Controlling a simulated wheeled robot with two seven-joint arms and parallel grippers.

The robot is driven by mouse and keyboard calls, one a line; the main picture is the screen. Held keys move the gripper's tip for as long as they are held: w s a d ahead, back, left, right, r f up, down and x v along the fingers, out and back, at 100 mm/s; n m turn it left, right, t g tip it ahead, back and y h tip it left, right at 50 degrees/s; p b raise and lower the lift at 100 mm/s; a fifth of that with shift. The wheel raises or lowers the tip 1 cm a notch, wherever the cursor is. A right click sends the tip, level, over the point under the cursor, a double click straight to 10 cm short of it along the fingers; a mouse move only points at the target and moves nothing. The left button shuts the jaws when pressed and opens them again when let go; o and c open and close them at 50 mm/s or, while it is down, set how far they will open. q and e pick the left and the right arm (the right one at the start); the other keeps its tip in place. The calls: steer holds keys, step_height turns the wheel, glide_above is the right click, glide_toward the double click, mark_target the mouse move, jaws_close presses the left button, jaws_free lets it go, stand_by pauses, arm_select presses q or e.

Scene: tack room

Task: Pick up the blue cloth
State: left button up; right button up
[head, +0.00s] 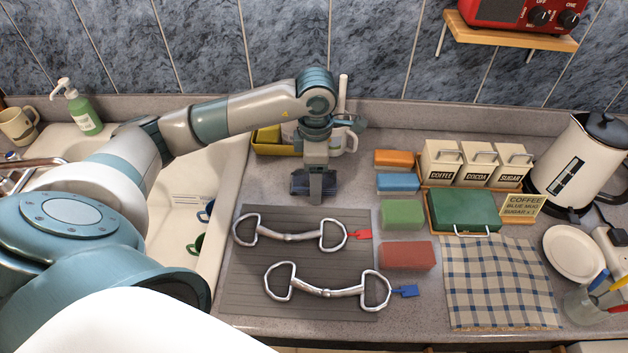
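A small blue block-shaped piece (398,183), which looks like a folded cloth or sponge, lies on the counter in a column of similar coloured pieces. It sits between an orange one (394,158) and a green one (402,214). A blue-and-cream checked cloth (500,285) lies flat at the front right. My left gripper (315,195) points down above the back of the dark ribbed mat, left of the blue piece and apart from it. Its finger gap does not show clearly. My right gripper is out of view.
Two metal bits (290,236) with red and blue tags lie on the mat (240,300). A red block (407,255) lies in front of the green one. A green case (464,210), canisters (440,162), kettle (578,165) and plate (574,252) stand right. A sink is left.

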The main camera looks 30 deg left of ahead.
arm_select(q)
steer(key=c, duration=1.2)
steer(key=shift+r, duration=0.2)
steer(key=shift+r+b, duration=0.6)
step_height(320, 180, up, 2)
steer(key=shift+r+b, duration=0.1)
steer(key=shift+b, duration=0.55)
steer(key=s+d+r+b, duration=0.1)
steer(key=d+r, duration=0.1)
steer(key=d, duration=0.1)
steer(key=s+d+r+b, duration=0.1)
steer(key=d+r, duration=0.2)
steer(key=d, duration=0.1)
steer(key=s+d+r, duration=0.1)
steer(key=d+r, duration=0.1)
steer(key=d, duration=0.2)
steer(key=shift+d+r+b, duration=0.15)
steer(key=shift+b, duration=0.25)
